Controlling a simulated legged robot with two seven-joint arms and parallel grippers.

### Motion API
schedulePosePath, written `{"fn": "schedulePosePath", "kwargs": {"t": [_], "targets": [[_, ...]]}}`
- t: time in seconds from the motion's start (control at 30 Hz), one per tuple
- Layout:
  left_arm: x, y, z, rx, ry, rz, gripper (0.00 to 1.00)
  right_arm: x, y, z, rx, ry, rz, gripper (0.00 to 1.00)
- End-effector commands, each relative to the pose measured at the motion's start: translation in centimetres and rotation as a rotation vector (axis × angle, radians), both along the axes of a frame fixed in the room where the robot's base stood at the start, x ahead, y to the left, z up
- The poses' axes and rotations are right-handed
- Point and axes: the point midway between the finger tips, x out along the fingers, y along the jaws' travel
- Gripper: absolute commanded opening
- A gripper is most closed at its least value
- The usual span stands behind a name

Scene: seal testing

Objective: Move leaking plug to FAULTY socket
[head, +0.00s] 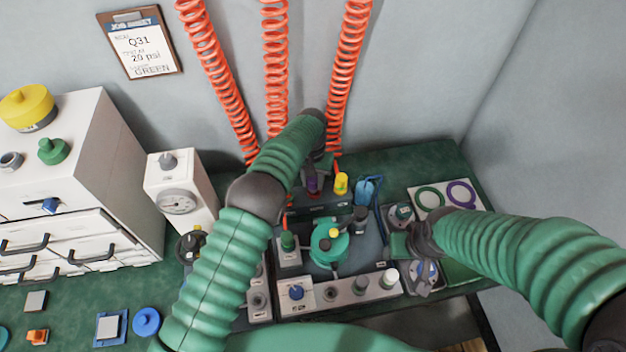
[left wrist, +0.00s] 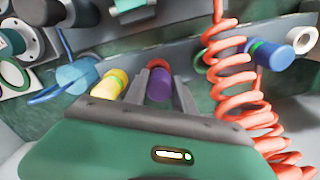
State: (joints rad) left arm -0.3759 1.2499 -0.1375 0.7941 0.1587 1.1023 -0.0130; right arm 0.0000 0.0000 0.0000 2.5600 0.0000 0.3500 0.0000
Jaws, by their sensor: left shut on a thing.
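My left gripper (head: 315,178) reaches down to the back panel and is shut on a purple plug (left wrist: 159,84). In the left wrist view its two grey fingers (left wrist: 160,92) stand on either side of the plug, with a red ring behind it. I cannot tell which socket is marked FAULTY or whether any plug leaks. My right gripper (head: 402,246) is at the right of the rig, its fingers unclear.
Orange coiled hoses (head: 275,70) hang behind my left arm. A green round fixture (head: 329,243) and a white strip with knobs (head: 350,290) are in front of the panel. A gauge box (head: 178,190) and white drawers (head: 85,190) stand left. A blue plug (head: 365,190) is right of the yellow one.

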Motion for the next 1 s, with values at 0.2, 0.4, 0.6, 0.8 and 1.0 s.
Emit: {"fn": "schedulePosePath", "kwargs": {"t": [0.2,0.4,0.6,0.8,1.0], "targets": [[0.0,0.0,-0.5,0.0,0.0,0.0,0.0,0.0,0.0,-0.3,0.0,0.0,0.0,0.52],[0.0,0.1,-0.9,0.001,0.0,0.0,0.0,0.0,0.0,-0.6,0.0,0.0,0.0,0.52],[0.0,0.1,-1.3,0.001,0.0,0.001,0.33,0.0,0.0,-0.7,0.0,0.0,0.0,0.52],[0.0,0.1,-1.2,0.001,0.0,0.001,0.57,0.0,0.0,-0.7,0.0,0.0,0.0,0.52],[0.0,0.0,-1.2,0.0,0.0,0.0,0.57,0.0,0.0,-0.7,0.0,0.0,0.0,0.52]]}}
